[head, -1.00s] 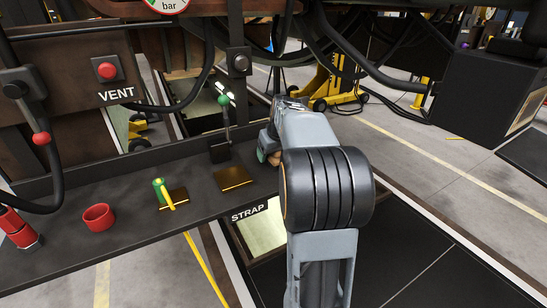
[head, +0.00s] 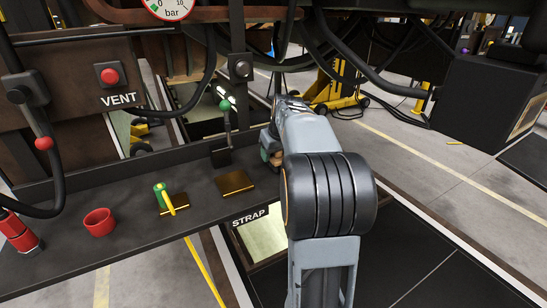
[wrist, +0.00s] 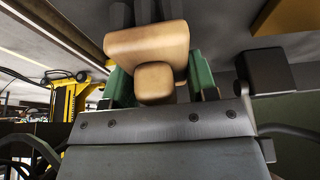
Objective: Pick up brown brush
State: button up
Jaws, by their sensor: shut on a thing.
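The brown brush (wrist: 146,45) is in the wrist view, a tan wooden block with a rounded handle end towards the camera and dark bristles at the top edge. My gripper (wrist: 158,80) is shut on it, with a green finger at each side. In the head view only a small tan part of the brush (head: 277,161) and a green fingertip (head: 265,154) show at the shelf's right end. My arm hides the rest. I cannot tell whether the brush touches the shelf.
The dark shelf (head: 128,204) carries a red cup (head: 99,221), a green-and-yellow tool (head: 164,198), a brass plate (head: 235,184) and a green-knobbed lever (head: 225,106) close left of my gripper. Hoses (head: 365,70) and a black box (head: 487,95) hang at the right.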

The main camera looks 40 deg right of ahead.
jog(key=s+d+r, duration=0.8)
jog(key=s+r, duration=0.3)
jog(key=shift+d, duration=0.25)
jog(key=shift+s+r, duration=0.1)
jog(key=o, duration=0.4)
jog(key=shift+c, duration=1.2)
jog(key=shift+s+a, duration=0.1)
jog(key=shift+a, duration=0.05)
